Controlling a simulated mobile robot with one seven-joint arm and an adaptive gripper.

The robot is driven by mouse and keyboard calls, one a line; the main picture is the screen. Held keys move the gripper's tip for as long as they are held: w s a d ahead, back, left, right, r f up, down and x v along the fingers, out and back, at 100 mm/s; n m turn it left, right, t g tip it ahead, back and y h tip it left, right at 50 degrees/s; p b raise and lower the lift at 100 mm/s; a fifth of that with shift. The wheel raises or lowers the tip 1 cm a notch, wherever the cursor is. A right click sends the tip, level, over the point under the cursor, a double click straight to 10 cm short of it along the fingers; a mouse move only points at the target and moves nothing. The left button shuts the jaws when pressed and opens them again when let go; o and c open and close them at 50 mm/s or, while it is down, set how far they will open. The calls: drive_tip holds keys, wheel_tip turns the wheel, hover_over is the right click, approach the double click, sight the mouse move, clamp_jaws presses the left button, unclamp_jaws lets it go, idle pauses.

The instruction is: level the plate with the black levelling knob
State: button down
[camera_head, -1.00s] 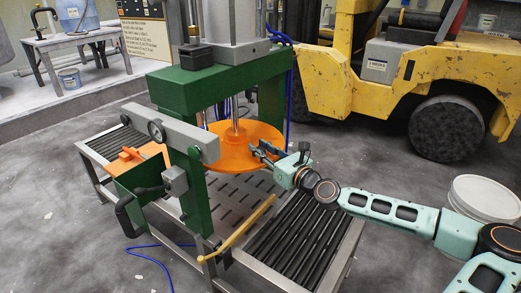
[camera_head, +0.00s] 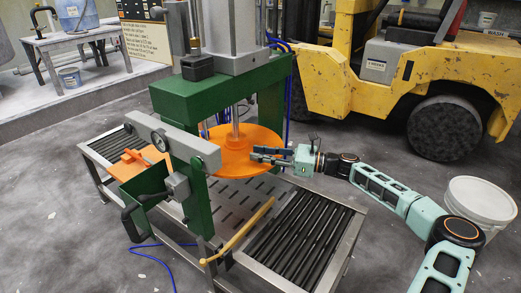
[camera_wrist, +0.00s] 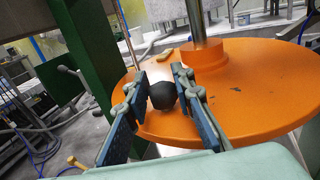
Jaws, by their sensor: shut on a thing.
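The orange round plate (camera_head: 232,163) hangs under the green press frame (camera_head: 222,97) on a bright rod (camera_head: 236,128). It also fills much of the wrist view (camera_wrist: 255,85). The black levelling knob (camera_wrist: 162,95) is at the plate's near rim, between my two fingers in the wrist view. My gripper (camera_wrist: 160,78) is shut on it. In the head view my gripper (camera_head: 262,155) reaches the plate's right rim from the right, and its fingers hide the knob. I cannot tell the plate's exact tilt.
A roller conveyor (camera_head: 295,235) runs below the plate. A grey beam with a gauge (camera_head: 158,140) and a green box (camera_head: 147,187) stand at the left. A white bucket (camera_head: 483,205) and a yellow forklift (camera_head: 335,75) are to the right.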

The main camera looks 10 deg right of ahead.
drive_tip(key=shift+w+n+g+y+b, duration=0.15)
drive_tip(key=shift+n+g+y+b, duration=0.35)
drive_tip(key=shift+n+g, duration=0.9)
drive_tip(key=shift+a+n+g+b, duration=0.1)
drive_tip(key=shift+n+g+b, duration=0.4)
drive_tip(key=shift+g, duration=0.8)
drive_tip(key=shift+n+g+y+b, duration=0.3)
drive_tip(key=shift+g+b, duration=0.1)
drive_tip(key=shift+g, duration=0.2)
drive_tip(key=c, duration=1.6)
unclamp_jaws()
drive_tip(key=shift+f, duration=0.1)
drive_tip(key=shift+s+d, duration=0.2)
drive_tip(key=shift+d, duration=1.65)
drive_tip(key=shift+s+d, duration=0.15)
drive_tip(key=shift+d, duration=1.7)
